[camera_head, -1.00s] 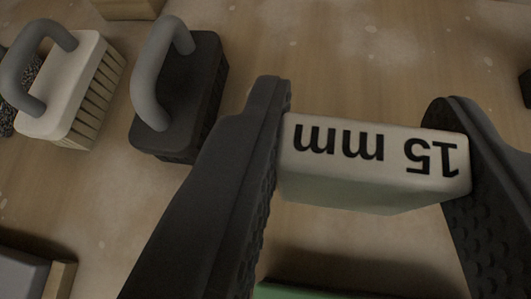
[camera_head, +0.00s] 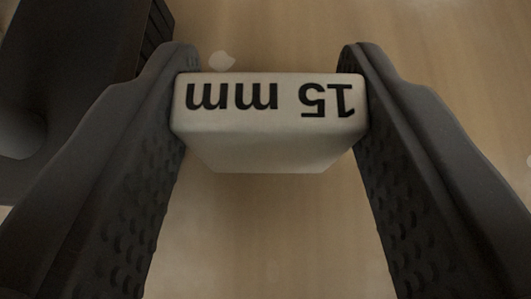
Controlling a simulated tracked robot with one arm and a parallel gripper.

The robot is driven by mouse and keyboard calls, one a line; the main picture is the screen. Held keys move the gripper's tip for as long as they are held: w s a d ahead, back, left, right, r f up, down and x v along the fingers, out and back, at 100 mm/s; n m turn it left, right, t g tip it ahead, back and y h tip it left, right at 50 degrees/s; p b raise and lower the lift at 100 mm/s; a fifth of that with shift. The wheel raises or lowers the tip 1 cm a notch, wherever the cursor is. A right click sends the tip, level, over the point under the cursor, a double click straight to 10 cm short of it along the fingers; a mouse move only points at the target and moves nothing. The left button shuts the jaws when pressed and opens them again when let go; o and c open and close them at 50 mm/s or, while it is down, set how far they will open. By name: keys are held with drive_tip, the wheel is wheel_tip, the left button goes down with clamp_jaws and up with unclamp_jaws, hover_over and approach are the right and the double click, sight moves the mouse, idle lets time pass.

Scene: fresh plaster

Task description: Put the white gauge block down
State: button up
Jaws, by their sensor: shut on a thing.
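The white gauge block (camera_head: 268,145) is between the two dark fingers of my gripper (camera_head: 270,110), in the upper middle of the head camera view. Its top face carries black "15 mm" lettering, upside down in the picture. My gripper is shut on the block, one finger against each end. The block looks level across the picture. The wooden surface (camera_head: 270,240) shows around and below it. I cannot tell whether the block's underside touches that surface.
A dark block-like object (camera_head: 75,60), with a grey rounded part (camera_head: 20,133) beside it, fills the upper left, close to the left finger. The wooden surface on the right and beyond the block looks clear, with a few pale plaster specks.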

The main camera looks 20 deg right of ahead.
sight(268, 169)
drive_tip(key=shift+f+b, duration=0.75)
drive_tip(key=shift+f, duration=1)
drive_tip(key=shift+f, duration=0.15)
drive_tip(key=o, duration=0.9)
drive_tip(key=shift+o, duration=0.2)
drive_tip(key=p+v, duration=0.3)
drive_tip(key=v, duration=0.9)
